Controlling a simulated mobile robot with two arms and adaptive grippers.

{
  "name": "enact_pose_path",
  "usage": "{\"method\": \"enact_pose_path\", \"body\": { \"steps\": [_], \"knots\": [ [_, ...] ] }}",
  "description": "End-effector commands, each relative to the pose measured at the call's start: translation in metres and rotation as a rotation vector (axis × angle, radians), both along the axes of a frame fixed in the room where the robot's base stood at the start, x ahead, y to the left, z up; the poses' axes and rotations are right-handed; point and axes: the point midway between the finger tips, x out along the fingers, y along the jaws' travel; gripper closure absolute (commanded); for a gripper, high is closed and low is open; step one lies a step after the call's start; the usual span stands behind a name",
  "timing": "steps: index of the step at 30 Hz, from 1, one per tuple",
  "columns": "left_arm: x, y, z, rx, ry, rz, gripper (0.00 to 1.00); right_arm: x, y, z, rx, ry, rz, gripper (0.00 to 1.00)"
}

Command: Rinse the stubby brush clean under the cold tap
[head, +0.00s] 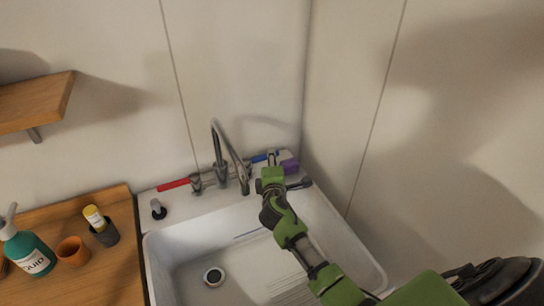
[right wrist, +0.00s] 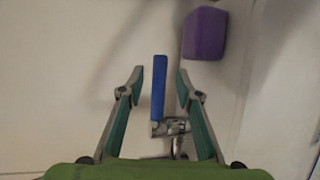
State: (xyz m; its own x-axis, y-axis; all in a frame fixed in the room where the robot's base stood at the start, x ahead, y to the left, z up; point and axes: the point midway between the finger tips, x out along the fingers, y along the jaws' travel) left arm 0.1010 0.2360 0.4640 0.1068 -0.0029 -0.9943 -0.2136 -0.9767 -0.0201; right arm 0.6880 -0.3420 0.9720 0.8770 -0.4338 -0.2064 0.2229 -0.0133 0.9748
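The cold tap's blue lever (head: 259,158) is at the back right of the sink, beside the curved metal spout (head: 216,140). In the right wrist view the blue lever (right wrist: 158,90) lies between the two fingers of my right gripper (right wrist: 160,78), with a gap on each side. My right gripper (head: 271,163) is open at the lever in the head view. The red lever (head: 173,184) is on the left of the spout. No water shows from the spout. My left gripper is out of view.
A purple block (right wrist: 204,33) stands close to the right finger. The white sink (head: 190,256) looks empty around its drain (head: 213,276). A teal bottle (head: 28,252), an orange cup (head: 72,250) and a dark cup (head: 106,235) holding a yellow item stand on the wooden counter.

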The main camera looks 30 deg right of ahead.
Motion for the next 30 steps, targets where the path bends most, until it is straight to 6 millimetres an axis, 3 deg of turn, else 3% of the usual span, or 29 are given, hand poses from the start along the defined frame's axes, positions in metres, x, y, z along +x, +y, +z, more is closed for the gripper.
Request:
{"method": "enact_pose_path", "body": {
  "steps": [6,16,17,20,21,30],
  "knots": [
    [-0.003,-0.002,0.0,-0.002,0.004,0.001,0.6,0.017,-0.008,-0.004,-0.001,0.0,0.0,0.68],
    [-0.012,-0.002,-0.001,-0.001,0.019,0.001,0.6,0.019,-0.009,-0.005,-0.001,0.0,0.0,0.68],
    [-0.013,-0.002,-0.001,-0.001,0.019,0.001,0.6,0.019,-0.009,-0.005,-0.001,0.0,0.0,0.71],
    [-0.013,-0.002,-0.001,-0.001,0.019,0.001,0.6,0.019,-0.009,-0.005,-0.001,0.0,0.0,0.97],
    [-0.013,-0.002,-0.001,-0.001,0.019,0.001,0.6,0.019,-0.009,-0.005,-0.001,0.0,0.0,1.0],
    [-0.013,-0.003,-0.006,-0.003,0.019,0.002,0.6,0.021,-0.01,-0.007,0.001,0.0,-0.01,1.0]
  ]
}}
